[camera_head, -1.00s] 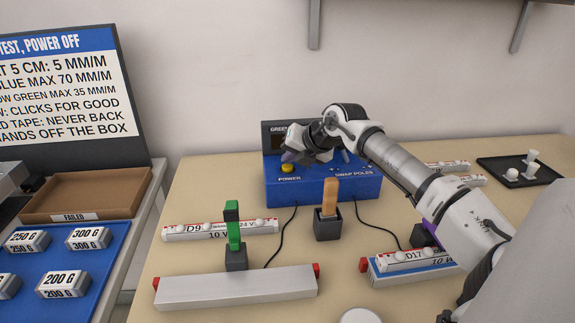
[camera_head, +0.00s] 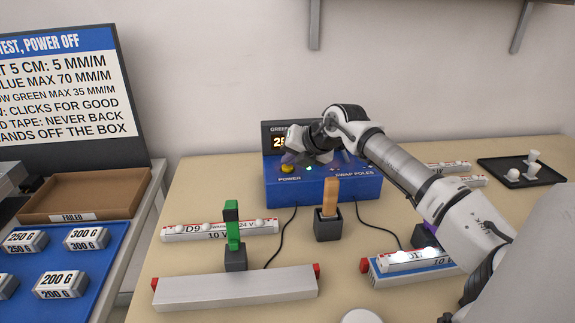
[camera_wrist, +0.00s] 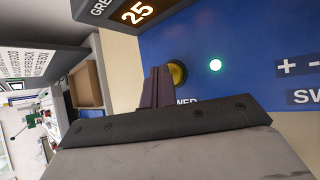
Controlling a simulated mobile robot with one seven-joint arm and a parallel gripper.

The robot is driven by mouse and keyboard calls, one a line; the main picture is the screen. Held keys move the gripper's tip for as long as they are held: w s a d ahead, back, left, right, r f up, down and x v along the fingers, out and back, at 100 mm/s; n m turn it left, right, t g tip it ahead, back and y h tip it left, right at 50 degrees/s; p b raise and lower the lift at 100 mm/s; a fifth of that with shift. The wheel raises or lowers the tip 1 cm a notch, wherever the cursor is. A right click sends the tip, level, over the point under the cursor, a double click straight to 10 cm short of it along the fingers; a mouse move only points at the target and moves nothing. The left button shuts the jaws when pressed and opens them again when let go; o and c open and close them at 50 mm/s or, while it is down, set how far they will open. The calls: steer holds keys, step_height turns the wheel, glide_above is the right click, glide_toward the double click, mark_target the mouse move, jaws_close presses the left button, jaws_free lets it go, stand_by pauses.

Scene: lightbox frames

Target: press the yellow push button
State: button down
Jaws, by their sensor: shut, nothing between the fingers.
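The yellow push button (camera_head: 287,169) sits on the sloping face of the blue box (camera_head: 325,190), above the word POWER. In the wrist view the button (camera_wrist: 177,74) is partly hidden behind my fingers. My gripper (camera_head: 285,157) is shut and empty, its fingertips right at the button. In the wrist view the shut fingers (camera_wrist: 156,87) overlap the button's left side; I cannot tell whether they touch it. A green light (camera_wrist: 215,65) glows beside the button, and the display (camera_wrist: 136,12) on the box reads 25.
A wooden-handled tool (camera_head: 329,197) stands in a dark holder before the box, and a green one (camera_head: 232,222) to its left. A grey bar (camera_head: 236,288) lies in front. Cables run forward from the box.

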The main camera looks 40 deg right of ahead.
mark_target(290, 168)
steer(key=shift+r, duration=0.2)
steer(key=shift+r+p, duration=1.45)
steer(key=shift+r, duration=1.5)
